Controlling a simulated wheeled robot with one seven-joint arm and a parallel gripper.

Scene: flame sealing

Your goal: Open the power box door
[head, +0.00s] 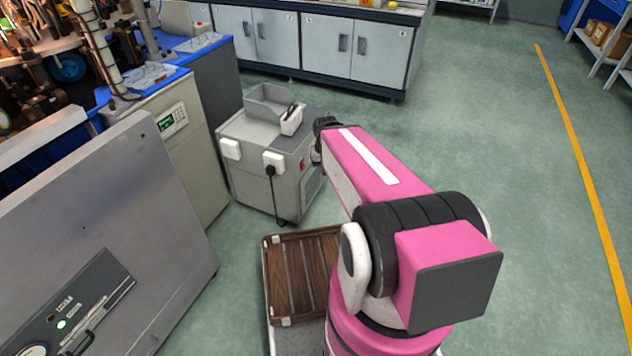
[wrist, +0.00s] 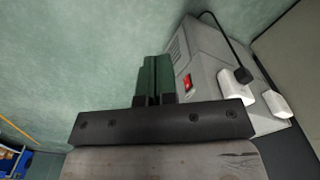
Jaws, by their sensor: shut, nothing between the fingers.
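A grey power box (head: 262,160) stands on the floor in the middle of the head view, with white sockets, a black plug and a vented side. It also fills the right of the wrist view (wrist: 215,60), where its red switch (wrist: 187,82) shows. I cannot make out a door edge or handle on it. My gripper (wrist: 155,62) is shut and empty, its green fingers together, just left of the box's switch side in the wrist view. I cannot tell whether they touch it. In the head view my arm largely hides the gripper.
A large grey panel (head: 110,220) with a dark latch plate (head: 75,310) stands at left. A brown slatted crate (head: 300,275) is on a pale base beside my arm. A tray (head: 268,103) sits on the box. White cabinets (head: 300,45) stand behind; floor at right is clear.

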